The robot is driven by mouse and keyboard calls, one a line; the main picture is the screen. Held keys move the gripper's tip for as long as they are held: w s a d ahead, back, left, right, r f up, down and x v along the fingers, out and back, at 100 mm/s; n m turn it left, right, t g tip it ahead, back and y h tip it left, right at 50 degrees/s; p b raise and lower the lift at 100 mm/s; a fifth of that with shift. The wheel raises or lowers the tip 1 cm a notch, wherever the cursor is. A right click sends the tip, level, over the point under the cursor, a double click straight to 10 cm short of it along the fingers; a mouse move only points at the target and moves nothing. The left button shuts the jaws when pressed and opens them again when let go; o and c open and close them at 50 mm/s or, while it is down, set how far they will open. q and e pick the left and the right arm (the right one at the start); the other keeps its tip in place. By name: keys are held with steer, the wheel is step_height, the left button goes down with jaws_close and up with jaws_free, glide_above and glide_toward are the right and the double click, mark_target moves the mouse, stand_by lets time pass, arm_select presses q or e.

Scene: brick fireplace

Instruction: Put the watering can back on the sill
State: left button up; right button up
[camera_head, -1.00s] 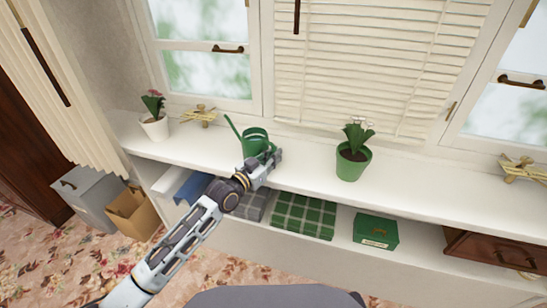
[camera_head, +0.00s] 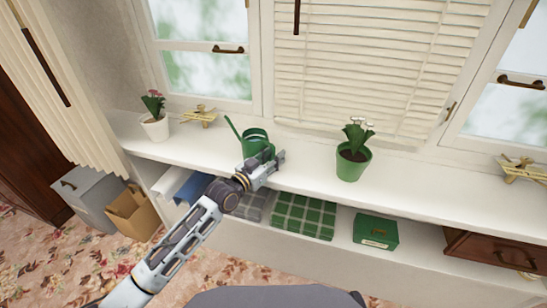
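The green watering can (camera_head: 254,141) stands upright on the white sill (camera_head: 310,172), its long spout pointing up and left. My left gripper (camera_head: 278,158) is at the front of the can, over the sill's front edge. It covers the can's lower front. The fingers are small and seen from behind, so I cannot tell whether they are open or touching the can. My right gripper is not in view.
A white pot with pink flowers (camera_head: 155,127) and a green pot with white flowers (camera_head: 353,160) stand on the sill. Below are folded plaid blankets (camera_head: 304,216), a green box (camera_head: 375,231) and a wooden drawer (camera_head: 497,252). A cardboard box (camera_head: 133,212) is on the floor.

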arm_select(q)
steer(key=p+v, duration=0.1)
steer(key=v, duration=1.1)
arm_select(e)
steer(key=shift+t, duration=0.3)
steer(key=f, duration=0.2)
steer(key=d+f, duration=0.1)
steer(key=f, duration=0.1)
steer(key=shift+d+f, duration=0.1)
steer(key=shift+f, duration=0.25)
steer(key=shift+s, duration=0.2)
